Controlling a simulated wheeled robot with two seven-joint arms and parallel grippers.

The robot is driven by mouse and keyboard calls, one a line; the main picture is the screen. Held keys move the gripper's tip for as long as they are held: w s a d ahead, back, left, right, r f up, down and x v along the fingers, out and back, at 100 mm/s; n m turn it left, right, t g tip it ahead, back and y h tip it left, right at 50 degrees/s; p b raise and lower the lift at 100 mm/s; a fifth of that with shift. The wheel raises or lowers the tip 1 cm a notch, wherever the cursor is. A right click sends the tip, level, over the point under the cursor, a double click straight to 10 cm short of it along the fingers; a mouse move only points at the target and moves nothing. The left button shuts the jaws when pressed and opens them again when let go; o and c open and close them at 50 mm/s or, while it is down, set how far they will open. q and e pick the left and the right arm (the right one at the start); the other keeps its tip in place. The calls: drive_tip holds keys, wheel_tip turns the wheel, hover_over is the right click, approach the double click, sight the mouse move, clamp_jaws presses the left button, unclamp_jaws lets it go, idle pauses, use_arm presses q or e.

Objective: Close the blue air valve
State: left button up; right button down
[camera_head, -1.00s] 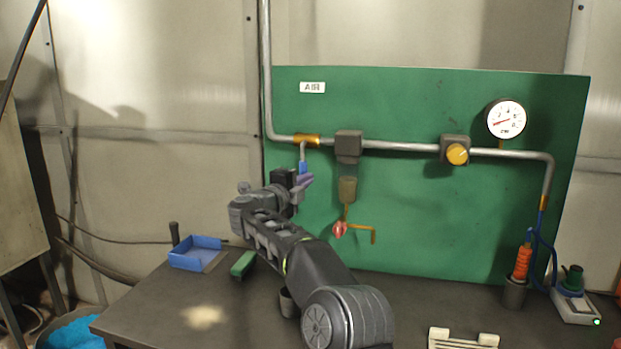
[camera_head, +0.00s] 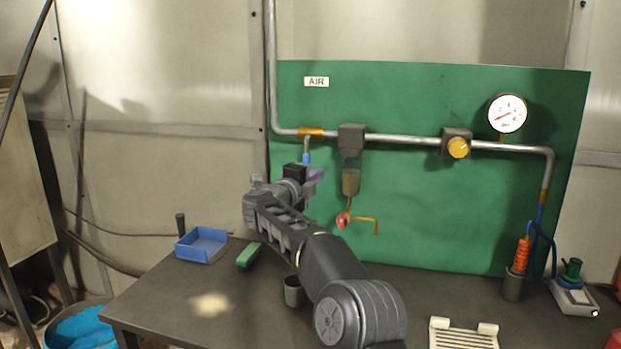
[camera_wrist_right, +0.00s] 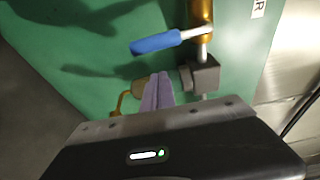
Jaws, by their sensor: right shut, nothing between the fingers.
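The blue air valve is a brass fitting (camera_head: 311,132) on the grey pipe, near the AIR sign. Its lever with a blue grip (camera_head: 306,158) hangs down, across the pipe's run. In the right wrist view the blue grip (camera_wrist_right: 156,43) sticks out to the left of the pipe. My right gripper (camera_head: 316,174) is just below the lever in the head view and hides what lies behind it. In the wrist view its purple fingers (camera_wrist_right: 157,92) are shut and empty, with a gap between them and the grip. My left gripper is out of view.
The filter (camera_head: 351,182) hangs right of the valve, with a red drain knob (camera_head: 343,220) below. A yellow regulator knob (camera_head: 458,148) and gauge (camera_head: 507,113) are farther right. A blue bin (camera_head: 203,246), green block (camera_head: 248,257) and dark cup (camera_head: 294,291) stand on the bench (camera_head: 170,300).

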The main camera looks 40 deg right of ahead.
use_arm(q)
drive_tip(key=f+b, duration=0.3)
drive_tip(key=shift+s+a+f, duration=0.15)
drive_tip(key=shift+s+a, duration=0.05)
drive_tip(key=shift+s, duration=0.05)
use_arm(e)
drive_tip(key=s+v, duration=0.1)
drive_tip(key=v, duration=0.9)
drive_tip(key=shift+s, duration=0.15)
